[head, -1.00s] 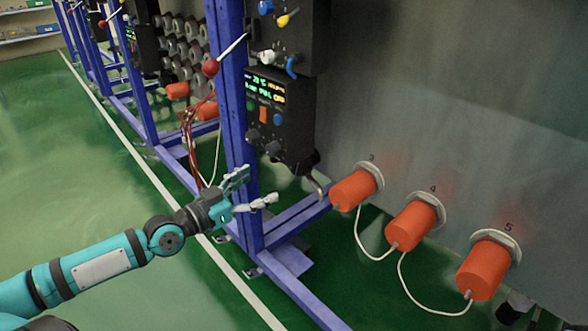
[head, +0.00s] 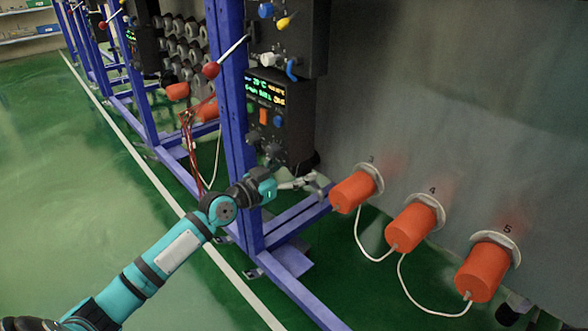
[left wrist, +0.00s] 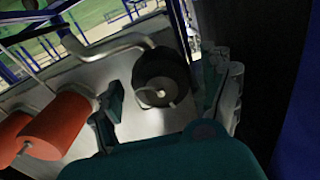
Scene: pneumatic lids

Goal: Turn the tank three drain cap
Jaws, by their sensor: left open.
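The orange drain cap under the number 3 (head: 353,192) sits in a pale round collar on the grey tank wall, with a white cord at its end. My right gripper is not in view.
Orange caps 4 (head: 411,226) and 5 (head: 482,272) follow to the right, linked by loose white cords. A black control box (head: 270,112) with a display hangs on the blue post (head: 233,130) above my gripper. The green floor (head: 90,220) at left is clear.

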